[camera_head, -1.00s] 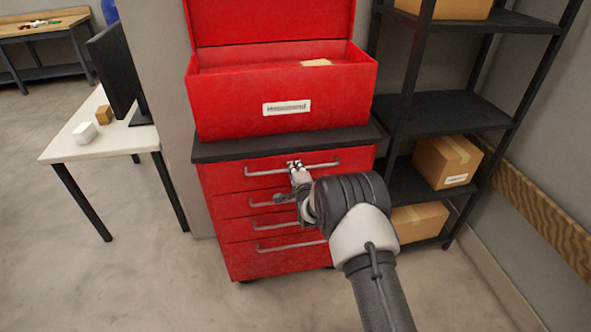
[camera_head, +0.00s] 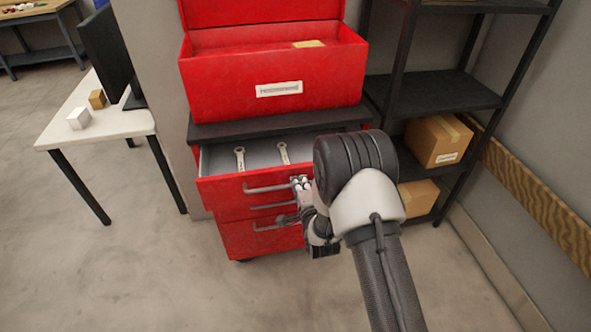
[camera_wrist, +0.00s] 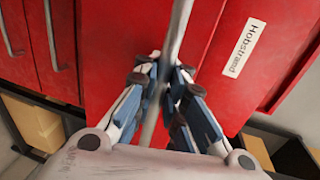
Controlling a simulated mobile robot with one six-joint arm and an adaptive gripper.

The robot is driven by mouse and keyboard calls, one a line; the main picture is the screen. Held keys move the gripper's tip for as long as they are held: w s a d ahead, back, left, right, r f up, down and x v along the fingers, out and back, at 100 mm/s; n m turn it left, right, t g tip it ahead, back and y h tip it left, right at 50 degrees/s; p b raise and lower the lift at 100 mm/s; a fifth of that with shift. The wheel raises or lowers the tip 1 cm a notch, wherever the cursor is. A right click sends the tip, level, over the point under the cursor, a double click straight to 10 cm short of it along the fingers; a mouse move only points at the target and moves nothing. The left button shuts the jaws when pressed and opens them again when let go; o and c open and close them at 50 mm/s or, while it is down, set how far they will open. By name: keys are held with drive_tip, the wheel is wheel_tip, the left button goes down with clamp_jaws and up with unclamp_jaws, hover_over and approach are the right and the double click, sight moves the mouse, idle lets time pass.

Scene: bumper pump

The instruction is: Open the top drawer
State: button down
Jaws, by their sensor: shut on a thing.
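The top drawer (camera_head: 222,188) of the red cabinet stands pulled out. Its grey inside shows, with two wrenches, one left (camera_head: 239,158) and one right (camera_head: 283,152), lying in it. My gripper (camera_head: 299,183) is at the drawer's metal handle (camera_head: 266,189), right of its middle. In the wrist view the fingers (camera_wrist: 163,90) are shut around the handle bar (camera_wrist: 178,35). My arm hides the right part of the drawer and the lower drawers' right side.
A red open toolbox (camera_head: 225,100) sits on the cabinet's dark top (camera_head: 215,131). A black shelf (camera_head: 440,92) with boxes stands right. A white table (camera_head: 110,120) with a monitor stands left. Floor in front of the cabinet is clear.

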drive_tip(key=f+v, duration=0.1)
drive_tip(key=v, duration=0.5)
drive_tip(key=shift+s, duration=0.25)
drive_tip(key=shift+d, duration=0.1)
drive_tip(key=c, duration=1.7)
unclamp_jaws()
drive_tip(key=shift+s, duration=0.1)
drive_tip(key=v, duration=1.2)
